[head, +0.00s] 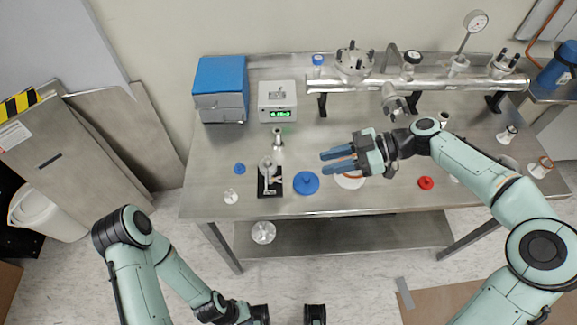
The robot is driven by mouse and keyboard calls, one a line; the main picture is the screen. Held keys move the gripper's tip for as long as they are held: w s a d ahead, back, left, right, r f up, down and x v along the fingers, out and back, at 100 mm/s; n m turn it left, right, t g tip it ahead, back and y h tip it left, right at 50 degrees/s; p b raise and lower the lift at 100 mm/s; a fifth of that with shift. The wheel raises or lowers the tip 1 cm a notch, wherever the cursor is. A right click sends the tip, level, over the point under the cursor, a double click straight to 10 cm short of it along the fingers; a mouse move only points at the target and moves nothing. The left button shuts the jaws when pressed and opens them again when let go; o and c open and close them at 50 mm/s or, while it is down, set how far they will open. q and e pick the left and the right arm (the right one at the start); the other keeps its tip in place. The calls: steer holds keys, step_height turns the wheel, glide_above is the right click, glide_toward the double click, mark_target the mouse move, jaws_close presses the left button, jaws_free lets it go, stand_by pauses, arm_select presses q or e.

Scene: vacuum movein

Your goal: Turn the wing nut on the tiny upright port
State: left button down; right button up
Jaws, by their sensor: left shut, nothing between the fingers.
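A silver tube manifold (430,84) runs along the back of the steel bench. A small upright port (411,66) with a dark cap rises from its middle. It may be the tiny port; its wing nut is too small to make out. My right gripper (323,164) is above the middle of the bench, in front of and left of that port. Its two blue fingers point left, apart, with nothing between them. My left gripper (260,314) is low at the bottom edge, in front of the bench, far from the port. Its fingers are not clearly visible.
A large bolted flange (354,62), a front-facing port (391,101), a gauge (475,21) and a right-end port (503,66) crowd the manifold. A blue disc (306,183), black stand (270,185), green-lit box (278,100) and red cap (425,183) are on the bench (210,180).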

mark_target(278, 179)
steer(key=x, duration=1.1)
steer(key=shift+f, duration=0.15)
jaws_close()
